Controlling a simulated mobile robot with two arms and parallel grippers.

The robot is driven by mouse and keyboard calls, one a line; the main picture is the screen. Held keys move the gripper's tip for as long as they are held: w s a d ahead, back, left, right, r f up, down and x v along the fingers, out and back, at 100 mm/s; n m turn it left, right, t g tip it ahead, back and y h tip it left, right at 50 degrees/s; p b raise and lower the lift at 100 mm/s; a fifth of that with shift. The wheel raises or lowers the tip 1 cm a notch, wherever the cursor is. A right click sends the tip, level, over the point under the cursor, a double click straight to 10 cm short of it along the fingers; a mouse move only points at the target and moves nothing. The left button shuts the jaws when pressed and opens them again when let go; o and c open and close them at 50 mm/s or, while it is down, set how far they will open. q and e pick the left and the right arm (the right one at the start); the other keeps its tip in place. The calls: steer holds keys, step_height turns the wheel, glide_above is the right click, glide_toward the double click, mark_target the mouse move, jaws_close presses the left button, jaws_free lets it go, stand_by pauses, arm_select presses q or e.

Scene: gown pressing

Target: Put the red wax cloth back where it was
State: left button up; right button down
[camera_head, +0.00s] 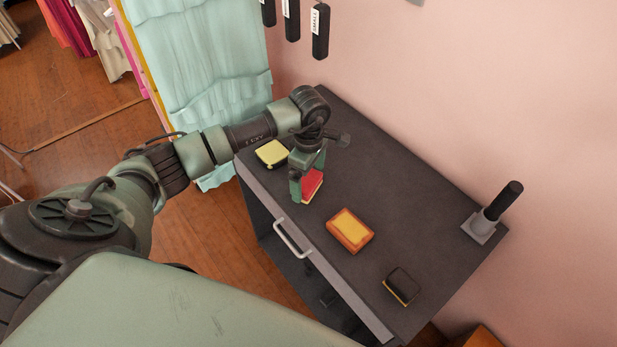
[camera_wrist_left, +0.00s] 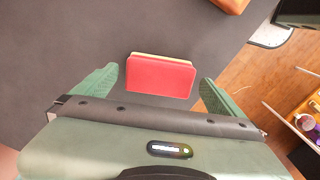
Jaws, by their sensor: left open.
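The red wax cloth (camera_head: 313,184) is a small red block with a pale yellowish edge, lying on the dark cabinet top near its front edge. It also shows in the left wrist view (camera_wrist_left: 160,77), between the two green fingers. My left gripper (camera_head: 307,180) is over the cloth, with a finger on either side of it. It is open, with a visible gap to the cloth on each side in the wrist view. Part of the cloth is hidden behind the gripper in the head view. My right gripper is not in view.
The cabinet top (camera_head: 400,205) also holds a yellow block (camera_head: 271,153), an orange-and-yellow block (camera_head: 350,230) and a black-and-yellow block (camera_head: 402,286). A black handle stands in a grey holder (camera_head: 480,226) at the right. Black labelled tools (camera_head: 320,32) hang on the wall.

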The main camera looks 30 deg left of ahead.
mark_target(308, 181)
arm_select(q)
step_height(308, 181, up, 12)
steer(key=b, duration=0.3)
steer(key=shift+f, duration=0.25)
